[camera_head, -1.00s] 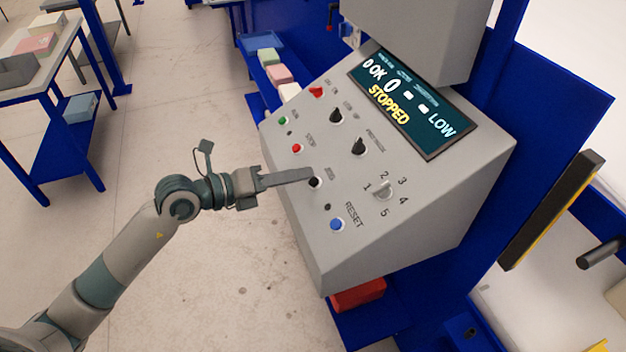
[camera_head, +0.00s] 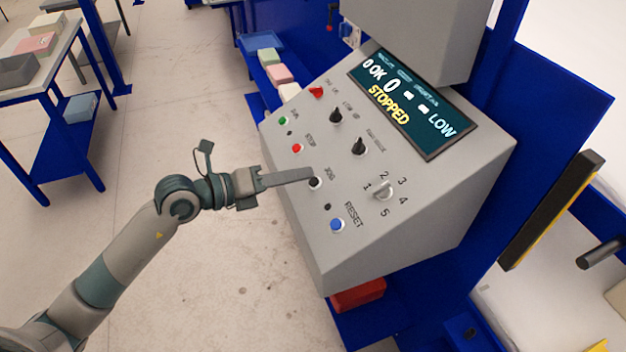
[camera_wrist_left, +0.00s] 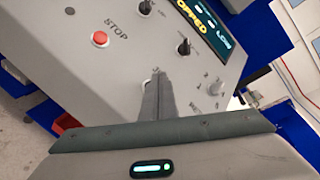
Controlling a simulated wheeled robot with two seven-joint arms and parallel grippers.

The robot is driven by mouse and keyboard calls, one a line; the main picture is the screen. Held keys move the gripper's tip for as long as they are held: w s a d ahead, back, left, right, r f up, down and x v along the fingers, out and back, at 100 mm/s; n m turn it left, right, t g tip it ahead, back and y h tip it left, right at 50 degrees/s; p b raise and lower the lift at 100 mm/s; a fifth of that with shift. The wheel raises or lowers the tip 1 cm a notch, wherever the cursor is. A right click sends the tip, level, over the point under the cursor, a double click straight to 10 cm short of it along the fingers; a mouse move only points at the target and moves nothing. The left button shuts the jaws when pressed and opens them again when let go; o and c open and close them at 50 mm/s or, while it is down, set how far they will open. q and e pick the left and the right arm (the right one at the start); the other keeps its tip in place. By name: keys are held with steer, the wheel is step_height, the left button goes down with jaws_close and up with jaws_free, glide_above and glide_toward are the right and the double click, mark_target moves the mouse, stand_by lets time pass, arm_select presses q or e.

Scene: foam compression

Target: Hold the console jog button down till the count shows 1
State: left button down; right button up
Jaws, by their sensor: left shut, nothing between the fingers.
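The grey console (camera_head: 430,190) stands in the middle of the head view with its sloped panel facing me. Its black jog button (camera_head: 314,183) sits at the panel's left, between the red STOP button (camera_head: 297,148) and the blue RESET button (camera_head: 337,224). The display (camera_head: 415,105) reads "0 OK", "0", dashes, "LOW" and "STOPPED". My left gripper (camera_head: 311,174) is shut and empty, its fingertips just at the jog button's upper edge. Contact cannot be told. In the left wrist view the shut fingers (camera_wrist_left: 157,82) hide the jog button. My right gripper is not in view.
Other controls on the panel are a rotary selector (camera_head: 383,190) marked with numbers, black knobs (camera_head: 358,147), a green button (camera_head: 283,121) and a red switch (camera_head: 316,92). A red bin (camera_head: 358,295) lies below the console. Open floor lies left of it.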

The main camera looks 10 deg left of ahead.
arm_select(q)
steer(key=shift+w+d+f, duration=0.25)
steer(key=shift+d+f, duration=0.1)
steer(key=shift+f, duration=0.4)
stand_by(1.9)
steer(key=shift+r, duration=0.1)
stand_by(2.7)
steer(key=shift+s+a+r+p, duration=0.25)
steer(key=shift+a+r+p, duration=0.1)
steer(key=shift+r+p, duration=0.3)
steer(key=shift+s+a+r+p, duration=0.15)
steer(key=shift+a+r+p, duration=0.1)
steer(key=shift+r+p, duration=0.2)
steer(key=shift+s+a+r+p, duration=0.1)
steer(key=shift+a+r+p, duration=0.1)
steer(key=shift+r+p, duration=0.25)
steer(key=shift+s+a+r+p, duration=0.25)
steer(key=shift+a+r+p, duration=0.15)
steer(key=shift+r, duration=0.25)
steer(key=shift+s+a+r+p, duration=0.25)
steer(key=shift+r+p, duration=0.1)
steer(key=shift+r, duration=0.25)
